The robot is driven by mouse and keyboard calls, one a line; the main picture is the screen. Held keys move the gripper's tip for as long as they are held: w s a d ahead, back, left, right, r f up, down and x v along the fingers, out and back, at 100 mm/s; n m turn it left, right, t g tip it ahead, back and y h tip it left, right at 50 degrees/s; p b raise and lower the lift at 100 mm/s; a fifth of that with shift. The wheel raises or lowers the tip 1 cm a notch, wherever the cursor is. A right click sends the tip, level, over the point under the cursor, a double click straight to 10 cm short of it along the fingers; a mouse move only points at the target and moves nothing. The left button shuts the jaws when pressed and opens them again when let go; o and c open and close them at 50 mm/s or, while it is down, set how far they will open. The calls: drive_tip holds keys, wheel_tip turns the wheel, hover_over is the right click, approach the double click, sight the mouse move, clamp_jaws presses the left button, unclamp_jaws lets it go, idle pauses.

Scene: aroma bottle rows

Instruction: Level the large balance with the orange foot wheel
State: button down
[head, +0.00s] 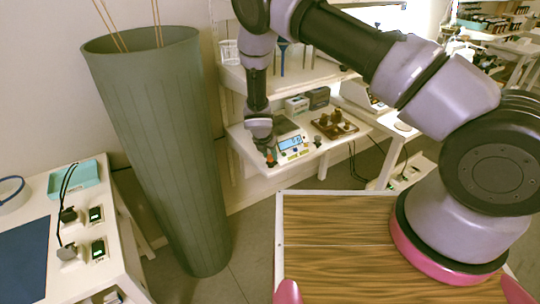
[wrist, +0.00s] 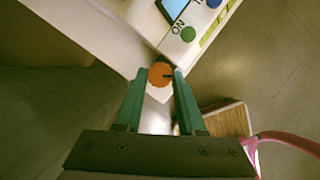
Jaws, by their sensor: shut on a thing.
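The large balance (head: 291,143) stands on the white bench, with a blue display and coloured buttons on its front. In the wrist view the balance's front panel (wrist: 201,15) shows at the top, with a green button marked ON. The orange foot wheel (wrist: 160,75) sits between the two green fingertips of my gripper (wrist: 160,78), which is shut on it. In the head view the orange wheel (head: 271,157) shows small at the balance's front left corner, below my gripper (head: 268,148). The level bubble cannot be made out.
A brown weight set (head: 334,125) and a dark foot or knob (head: 318,142) are right of the balance. A tall grey-green cylinder (head: 160,150) stands close on the left. A wooden tabletop (head: 335,240) lies in front. Shelves rise behind the balance.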

idle(0.4)
drive_tip(key=c, duration=0.5)
unclamp_jaws()
drive_tip(key=shift+r, duration=0.1)
drive_tip(key=s+a+r, duration=0.2)
drive_tip(key=s+a, duration=0.1)
drive_tip(key=s, duration=0.3)
drive_tip(key=s+a+r, duration=0.2)
drive_tip(key=s+a, duration=0.1)
drive_tip(key=s, duration=0.3)
drive_tip(key=shift+s+r, duration=0.2)
drive_tip(key=shift+s, duration=0.1)
